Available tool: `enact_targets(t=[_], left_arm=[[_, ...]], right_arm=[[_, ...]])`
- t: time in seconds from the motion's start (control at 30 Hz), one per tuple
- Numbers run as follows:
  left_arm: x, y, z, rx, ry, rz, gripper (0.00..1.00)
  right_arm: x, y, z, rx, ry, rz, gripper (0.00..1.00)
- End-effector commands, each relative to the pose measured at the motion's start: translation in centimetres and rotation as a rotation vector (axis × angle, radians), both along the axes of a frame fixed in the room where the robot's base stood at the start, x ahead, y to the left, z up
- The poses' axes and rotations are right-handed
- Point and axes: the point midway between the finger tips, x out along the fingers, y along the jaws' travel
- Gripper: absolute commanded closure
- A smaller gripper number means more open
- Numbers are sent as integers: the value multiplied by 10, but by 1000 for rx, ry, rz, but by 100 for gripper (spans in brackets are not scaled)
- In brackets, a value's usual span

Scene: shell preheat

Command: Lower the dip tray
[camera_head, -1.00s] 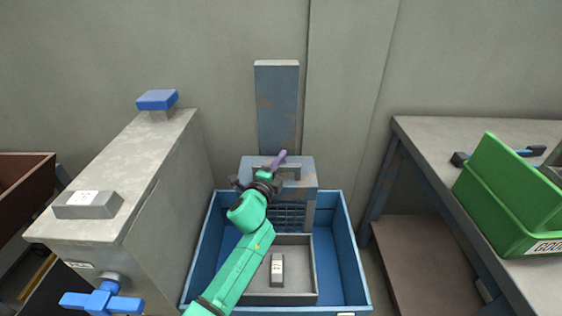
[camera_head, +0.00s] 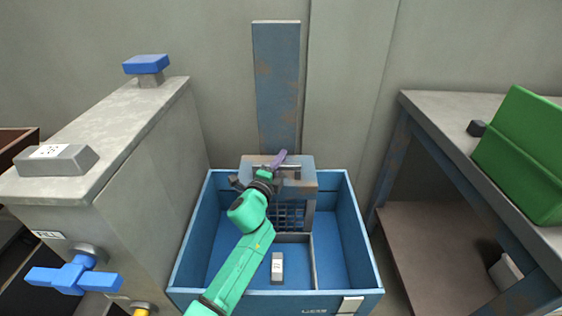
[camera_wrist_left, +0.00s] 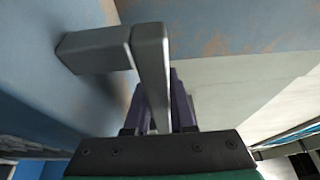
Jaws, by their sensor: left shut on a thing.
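The dip tray's grey-blue carriage (camera_head: 304,182) sits in front of a tall worn blue post (camera_head: 277,85). A mesh basket (camera_head: 288,217) hangs beneath it, inside the blue bin (camera_head: 355,235). My left gripper (camera_head: 279,160), with purple fingers on a green arm, is at the carriage's handle. In the left wrist view a grey handle bar (camera_wrist_left: 150,60) runs between the purple fingers, and the gripper is shut on it. The arm hides part of the carriage and bin. My right gripper is not in view.
A small labelled grey block (camera_head: 277,268) is in the bin. Left stands a grey cabinet (camera_head: 150,165) with a blue knob (camera_head: 146,64) and a blue valve handle (camera_head: 75,277). Right is a table (camera_head: 440,110) with a green bin (camera_head: 525,150).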

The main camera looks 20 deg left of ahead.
Motion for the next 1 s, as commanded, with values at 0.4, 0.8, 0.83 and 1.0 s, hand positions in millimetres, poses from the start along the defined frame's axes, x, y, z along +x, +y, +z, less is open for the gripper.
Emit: enact_targets(t=[0.4,0.8,0.83,1.0], left_arm=[[-1,-1,-8,-1,14,0,48],[-19,3,-4,0,11,1,48],[-25,3,-5,1,12,0,48],[-59,8,-4,0,12,0,48]], right_arm=[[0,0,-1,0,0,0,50],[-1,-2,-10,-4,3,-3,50],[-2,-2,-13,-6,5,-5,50],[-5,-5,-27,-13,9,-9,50]])
